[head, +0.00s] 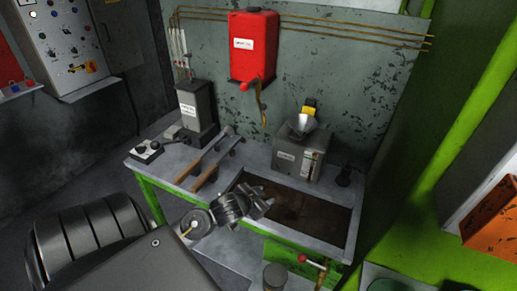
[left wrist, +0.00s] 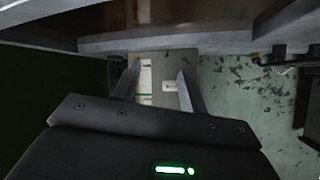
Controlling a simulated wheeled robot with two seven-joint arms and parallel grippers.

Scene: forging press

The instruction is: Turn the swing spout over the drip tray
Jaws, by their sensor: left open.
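A brass, curved spout-like part (head: 262,105) hangs below the red tank (head: 253,46) on the back panel. It points down, close to the wall. A brown recessed tray (head: 305,210), which looks like the drip tray, lies in the bench top in front of the grey box. My left gripper (head: 264,203) is over the left front part of this tray, below and apart from the brass part. In the left wrist view its fingers (left wrist: 157,85) are spread with nothing held between them. My right gripper is not in view.
A grey box with a funnel (head: 299,155) stands behind the tray. Long-handled tools (head: 208,165) lie left of it, near a dark upright box (head: 197,106). A red-knobbed lever (head: 303,258) projects at the bench front. Open space lies above the tray.

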